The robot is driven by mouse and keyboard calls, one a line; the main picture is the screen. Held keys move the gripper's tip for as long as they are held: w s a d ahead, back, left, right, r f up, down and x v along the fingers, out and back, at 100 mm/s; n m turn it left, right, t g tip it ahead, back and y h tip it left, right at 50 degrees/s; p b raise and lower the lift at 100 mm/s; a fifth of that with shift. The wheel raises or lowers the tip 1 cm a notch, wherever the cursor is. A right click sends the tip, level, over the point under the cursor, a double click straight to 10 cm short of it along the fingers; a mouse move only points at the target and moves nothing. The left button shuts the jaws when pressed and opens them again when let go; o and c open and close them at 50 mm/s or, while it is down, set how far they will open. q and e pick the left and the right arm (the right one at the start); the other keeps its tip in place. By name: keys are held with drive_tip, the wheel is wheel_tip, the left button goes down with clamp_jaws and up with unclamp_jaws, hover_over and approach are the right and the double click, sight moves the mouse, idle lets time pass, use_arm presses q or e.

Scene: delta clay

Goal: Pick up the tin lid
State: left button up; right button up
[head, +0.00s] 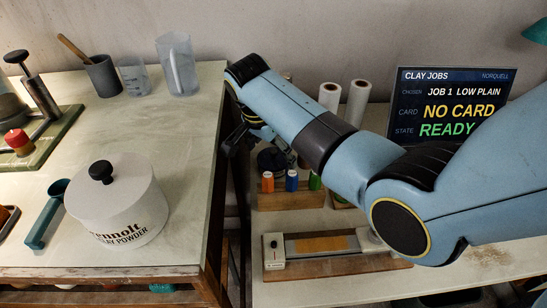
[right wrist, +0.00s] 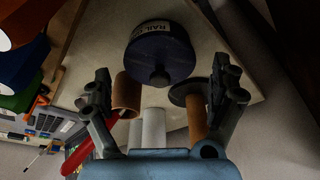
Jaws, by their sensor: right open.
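A white clay powder tin (head: 118,212) stands upright near the front of the left table in the head view. Its pale lid (head: 130,182) is on top, with a black knob (head: 101,172). My right gripper (head: 232,145) hangs over the table's right edge, up and right of the tin and apart from it. In the right wrist view my right gripper (right wrist: 164,88) is open, with nothing between its fingers. Beyond them is a dark blue round container (right wrist: 160,52) with a knob and a partly readable label. My left gripper is not in view.
A teal scoop (head: 47,220) lies left of the tin. A grey cup (head: 103,77) and clear jugs (head: 178,68) stand at the back. A gap separates this table from the right bench, which holds small bottles (head: 291,181) and a screen (head: 450,105) reading NO CARD, READY.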

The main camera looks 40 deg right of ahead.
drive_tip(key=shift+s, duration=0.1)
drive_tip(key=c, duration=1.5)
drive_tip(key=shift+c, duration=0.3)
drive_tip(key=shift+s, duration=0.1)
drive_tip(key=shift+c, duration=0.4)
